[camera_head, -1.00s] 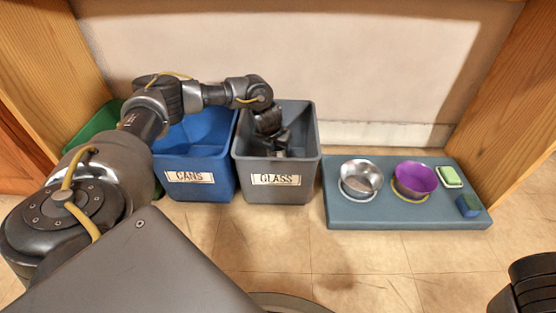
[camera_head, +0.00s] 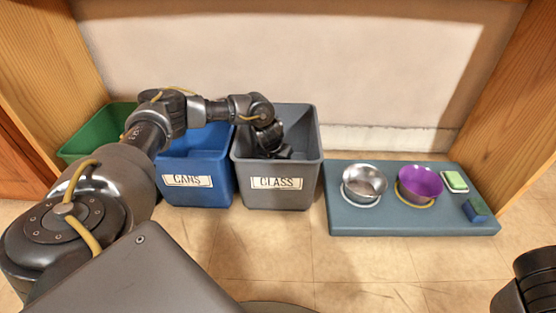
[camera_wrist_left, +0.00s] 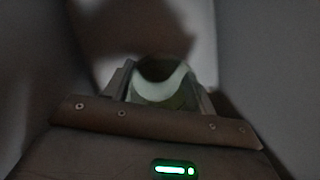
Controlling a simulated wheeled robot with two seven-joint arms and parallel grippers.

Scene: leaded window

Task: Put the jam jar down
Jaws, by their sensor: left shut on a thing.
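My left gripper (camera_head: 280,153) is inside the grey bin labelled GLASS (camera_head: 277,196), below the rim, and its fingertips are hidden in the head view. In the left wrist view the gripper (camera_wrist_left: 162,82) is shut on a pale, greenish glass jar (camera_wrist_left: 163,91), the jam jar, with a finger on each side. The jar's round open mouth faces away from the wrist. Dim grey bin walls surround it. I cannot tell whether the jar touches the bin floor. My right gripper is not in view; only a dark part of mine shows at the lower right.
A blue bin labelled CANS (camera_head: 190,196) and a green bin (camera_head: 85,149) stand to the left. On the right, a blue-grey mat (camera_head: 400,222) holds a metal bowl (camera_head: 363,184), a purple bowl (camera_head: 419,184), a green-and-white sponge (camera_head: 455,181) and a blue-green block (camera_head: 477,210). The front floor is clear.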

